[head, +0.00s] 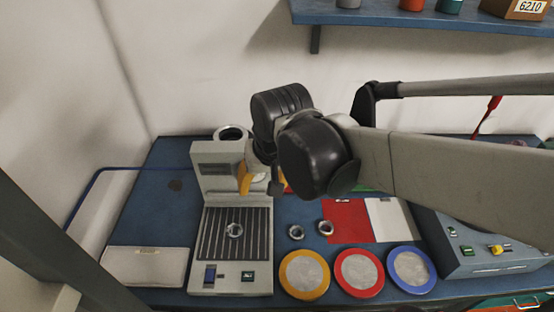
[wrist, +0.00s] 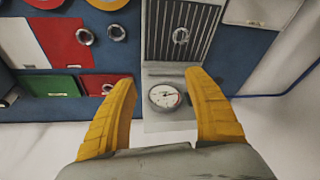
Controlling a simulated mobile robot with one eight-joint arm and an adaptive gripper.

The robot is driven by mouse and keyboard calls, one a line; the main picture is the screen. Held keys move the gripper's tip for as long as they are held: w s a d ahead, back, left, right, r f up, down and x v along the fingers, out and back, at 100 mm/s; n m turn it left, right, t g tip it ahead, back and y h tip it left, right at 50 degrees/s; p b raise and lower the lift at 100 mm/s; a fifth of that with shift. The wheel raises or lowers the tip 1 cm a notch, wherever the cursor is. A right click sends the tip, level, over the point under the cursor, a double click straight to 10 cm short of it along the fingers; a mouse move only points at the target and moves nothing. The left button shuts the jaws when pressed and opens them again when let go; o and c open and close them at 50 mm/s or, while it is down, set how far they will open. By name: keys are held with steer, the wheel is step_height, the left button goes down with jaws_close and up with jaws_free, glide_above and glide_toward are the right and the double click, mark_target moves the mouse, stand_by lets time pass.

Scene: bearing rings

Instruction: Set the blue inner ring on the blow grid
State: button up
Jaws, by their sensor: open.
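The blow grid (head: 208,248) is a dark slatted bed on a grey machine; it also shows at the top of the wrist view (wrist: 160,45). Two more small rings, a left one (head: 296,232) and a right one (head: 325,227), lie on the blue bench right of the grid. I cannot make out a blue mark on any ring. My gripper (wrist: 160,78) is open and empty, above the machine's rear part with its gauge (wrist: 163,97).
Yellow (head: 304,274), red (head: 359,273) and blue (head: 411,270) rimmed round pads line the bench front. A red mat (head: 346,221) lies behind them. A control box (head: 482,243) stands right, a pale flat tray (head: 146,267) left. A shelf (head: 420,14) hangs above.

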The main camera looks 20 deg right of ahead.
steer(key=s+d+r+t, duration=0.2)
steer(key=s+d+t, duration=0.1)
steer(key=s+d, duration=0.2)
steer(key=shift+s+d+r+n+t+h, duration=0.3)
steer(key=shift+s+r+n, duration=0.1)
steer(key=shift+s, duration=0.25)
